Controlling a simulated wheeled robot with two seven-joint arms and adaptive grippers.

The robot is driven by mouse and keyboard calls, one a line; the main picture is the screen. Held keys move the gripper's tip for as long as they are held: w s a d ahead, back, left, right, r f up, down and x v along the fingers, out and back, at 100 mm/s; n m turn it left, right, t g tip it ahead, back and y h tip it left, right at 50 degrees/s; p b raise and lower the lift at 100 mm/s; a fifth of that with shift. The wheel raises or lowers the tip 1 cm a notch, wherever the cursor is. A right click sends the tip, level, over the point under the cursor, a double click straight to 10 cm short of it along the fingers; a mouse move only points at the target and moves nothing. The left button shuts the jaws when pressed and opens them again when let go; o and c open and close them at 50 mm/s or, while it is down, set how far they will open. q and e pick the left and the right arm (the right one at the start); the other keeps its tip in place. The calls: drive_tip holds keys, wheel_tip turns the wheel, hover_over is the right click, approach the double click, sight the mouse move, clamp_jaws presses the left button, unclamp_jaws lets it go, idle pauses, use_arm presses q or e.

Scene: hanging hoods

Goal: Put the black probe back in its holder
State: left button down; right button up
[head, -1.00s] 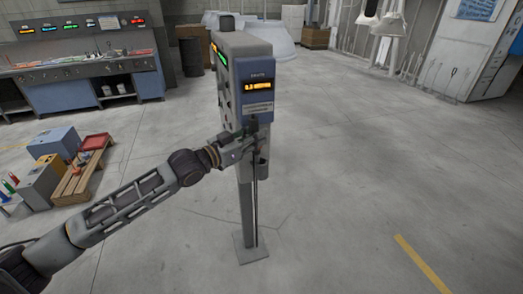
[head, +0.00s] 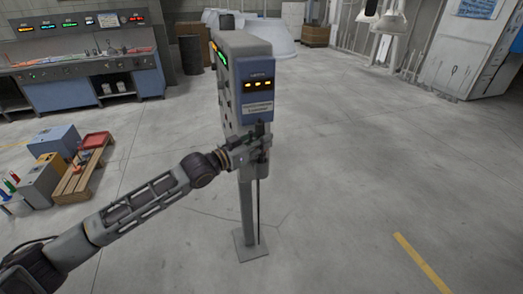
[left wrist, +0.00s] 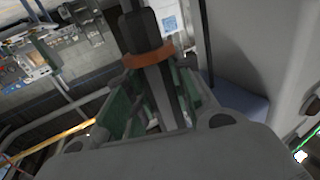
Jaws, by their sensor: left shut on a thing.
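The black probe (head: 261,128) stands about upright in front of the instrument post, below its display. My left gripper (head: 259,145) comes in from the left and is shut on it. In the left wrist view, the probe's dark top (left wrist: 140,32) and an orange ring (left wrist: 150,57) rise between the green-padded fingers (left wrist: 150,100). A thin black cable (head: 258,210) hangs below the gripper. The gripper covers the probe's lower end and the holder area on the post, so I cannot tell whether the probe is seated. My right gripper is not in view.
The grey post (head: 247,205) stands on a square foot plate (head: 250,247). Its blue display head (head: 257,88) is just above the gripper. A wooden pallet (head: 80,178) and boxes lie at left.

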use_arm(q)
drive_tip(key=shift+f+p, duration=0.6)
drive_tip(key=shift+f, duration=1.4)
drive_tip(key=c, duration=1.2)
unclamp_jaws()
drive_tip(key=shift+c, duration=0.2)
drive_tip(key=shift+f, duration=0.15)
